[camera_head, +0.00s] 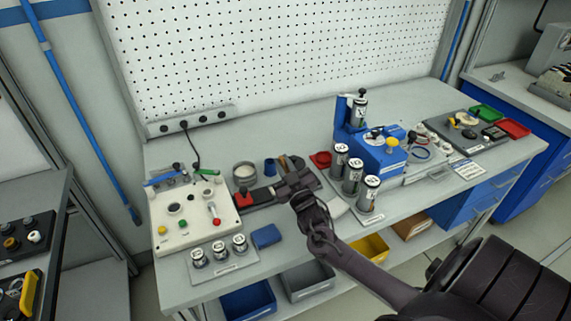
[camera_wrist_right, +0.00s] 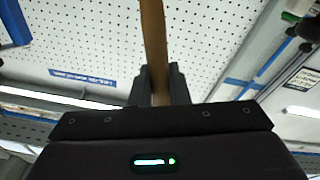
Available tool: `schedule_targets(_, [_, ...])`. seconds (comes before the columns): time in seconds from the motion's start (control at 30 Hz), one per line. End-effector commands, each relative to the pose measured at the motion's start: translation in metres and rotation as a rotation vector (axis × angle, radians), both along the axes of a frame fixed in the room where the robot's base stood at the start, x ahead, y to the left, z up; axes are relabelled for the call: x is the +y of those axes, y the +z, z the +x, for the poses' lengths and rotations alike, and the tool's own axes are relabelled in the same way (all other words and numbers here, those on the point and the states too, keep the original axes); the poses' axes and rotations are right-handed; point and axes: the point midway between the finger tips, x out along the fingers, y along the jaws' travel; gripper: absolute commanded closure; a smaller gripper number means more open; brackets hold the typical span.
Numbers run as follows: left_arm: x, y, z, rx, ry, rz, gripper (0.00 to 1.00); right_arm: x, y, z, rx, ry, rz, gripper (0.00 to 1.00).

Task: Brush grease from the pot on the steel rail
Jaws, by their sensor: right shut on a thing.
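My right gripper (camera_head: 287,172) reaches in from the lower right over the middle of the bench. In the right wrist view its two fingers (camera_wrist_right: 158,87) are closed around a brown wooden handle (camera_wrist_right: 155,40), likely the brush's. The brush end cannot be made out. A round pot (camera_head: 244,172) with pale contents, likely the grease, stands just left of the gripper. A dark rail (camera_head: 262,194) with a red piece (camera_head: 244,199) at its left end lies in front of the pot; the gripper and arm cover its right part. My left gripper is not in view.
A small blue cylinder (camera_head: 269,167) stands between pot and gripper. A cream control panel (camera_head: 192,212) is at left. Several labelled canisters (camera_head: 352,178) and a blue machine (camera_head: 378,152) stand to the right. A blue pad (camera_head: 266,236) lies near the front edge.

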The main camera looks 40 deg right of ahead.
Motion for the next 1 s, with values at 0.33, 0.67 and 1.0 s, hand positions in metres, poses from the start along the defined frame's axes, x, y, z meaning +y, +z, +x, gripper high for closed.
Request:
schedule_targets(0.33, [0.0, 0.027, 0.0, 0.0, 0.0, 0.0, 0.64, 0.0, 0.03, 0.0, 0.001, 0.0, 0.0, 1.0])
schedule_targets(0.67, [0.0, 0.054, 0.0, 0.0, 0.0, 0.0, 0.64, 0.0, 0.061, 0.0, -0.001, -0.001, 0.001, 1.0])
schedule_targets(1.0, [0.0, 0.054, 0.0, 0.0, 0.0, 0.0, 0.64, 0.0, 0.06, 0.0, 0.0, 0.0, 0.0, 1.0])
